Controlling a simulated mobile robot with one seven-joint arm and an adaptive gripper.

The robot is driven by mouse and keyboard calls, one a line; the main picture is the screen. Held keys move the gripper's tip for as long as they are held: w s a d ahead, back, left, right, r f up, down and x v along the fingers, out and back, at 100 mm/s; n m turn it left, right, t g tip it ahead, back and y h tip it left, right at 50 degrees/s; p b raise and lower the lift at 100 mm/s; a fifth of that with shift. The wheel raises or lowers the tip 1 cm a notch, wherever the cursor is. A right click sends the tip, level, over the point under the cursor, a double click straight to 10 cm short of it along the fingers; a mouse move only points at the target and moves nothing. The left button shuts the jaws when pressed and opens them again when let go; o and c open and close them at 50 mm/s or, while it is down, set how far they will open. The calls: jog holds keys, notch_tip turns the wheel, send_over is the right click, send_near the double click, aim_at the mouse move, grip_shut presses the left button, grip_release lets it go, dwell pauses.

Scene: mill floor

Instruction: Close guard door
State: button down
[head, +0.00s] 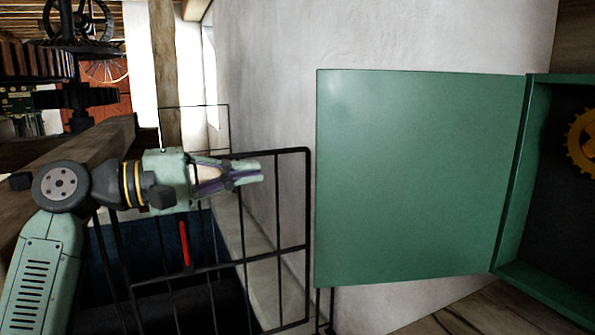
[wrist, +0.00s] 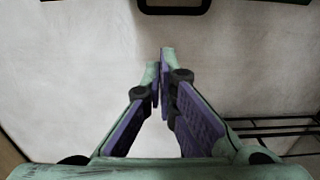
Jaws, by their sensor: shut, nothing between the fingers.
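The guard door (head: 415,178) is a flat green panel standing wide open in the head view. It is hinged on its right side to a green box (head: 510,255). Inside the box part of a yellow gear (head: 584,142) shows. My gripper (head: 258,172) is left of the door's free edge, apart from it, pointing right. Its fingers are shut and empty. In the wrist view the closed fingertips (wrist: 166,60) point at a pale wall, and I cannot make out the door there.
A black metal railing (head: 307,210) stands below and beside my gripper, close to the door's left edge. A pale plaster wall (head: 400,35) lies behind the door. A wooden beam (head: 85,165) and dark machinery (head: 80,95) are at the left.

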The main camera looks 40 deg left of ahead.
jog(key=w+d+p, duration=0.3)
jog(key=w+d, duration=0.2)
jog(key=d, duration=0.1)
jog(key=shift+w+d, duration=0.25)
jog(key=shift+w, duration=0.15)
jog(key=shift+s, duration=0.1)
dwell(0.4)
